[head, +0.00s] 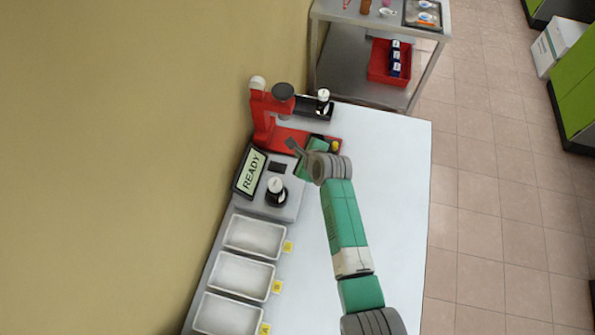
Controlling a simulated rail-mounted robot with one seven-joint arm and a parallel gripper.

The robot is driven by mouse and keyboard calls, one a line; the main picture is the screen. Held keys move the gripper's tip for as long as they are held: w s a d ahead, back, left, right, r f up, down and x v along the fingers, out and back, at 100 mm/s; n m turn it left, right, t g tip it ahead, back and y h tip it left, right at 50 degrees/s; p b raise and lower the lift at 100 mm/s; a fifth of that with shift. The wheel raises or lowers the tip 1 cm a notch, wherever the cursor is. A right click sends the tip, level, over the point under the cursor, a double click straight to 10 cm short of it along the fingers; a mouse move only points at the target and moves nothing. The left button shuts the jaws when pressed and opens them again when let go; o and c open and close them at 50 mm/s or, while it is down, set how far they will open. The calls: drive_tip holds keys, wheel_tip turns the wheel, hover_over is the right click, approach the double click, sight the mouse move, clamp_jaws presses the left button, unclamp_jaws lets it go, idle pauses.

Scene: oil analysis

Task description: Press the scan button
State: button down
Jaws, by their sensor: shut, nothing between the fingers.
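A grey device (292,211) stands against the wall with a tilted screen (250,172) reading "READY". A dark rectangular patch (277,167) is on its top, and a dark jar with a white cap (276,190) stands on it in front of that. A red stand device (262,118) is behind it, with a small yellow round spot (335,146) on its base. I cannot tell which of these marks is the scan button. My gripper (291,146) is shut and empty, over the gap between the red base and the grey device. My wrist hides part of both.
Several white trays (256,219) with yellow tags line the left side of the white table. A black holder (309,108) with a white-capped bottle (323,96) is at the back. A metal cart (338,62) with a red bin (373,76) stands beyond. The table's right side (405,190) is clear.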

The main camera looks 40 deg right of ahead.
wheel_tip(320, 180, down, 8)
drive_tip(key=b, duration=0.6)
drive_tip(key=shift+f+b, duration=0.1)
drive_tip(key=shift+b, duration=0.25)
drive_tip(key=shift+f, duration=0.1)
idle(1.2)
drive_tip(key=shift+f, duration=0.3)
drive_tip(key=shift+f+b, duration=0.4)
drive_tip(key=shift+b, duration=0.05)
idle(0.5)
drive_tip(key=shift+r, duration=0.1)
drive_tip(key=shift+r+p, duration=0.7)
drive_tip(key=shift+p, duration=0.2)
wheel_tip(320, 180, up, 5)
drive_tip(key=p, duration=0.5)
drive_tip(key=shift+r, duration=0.1)
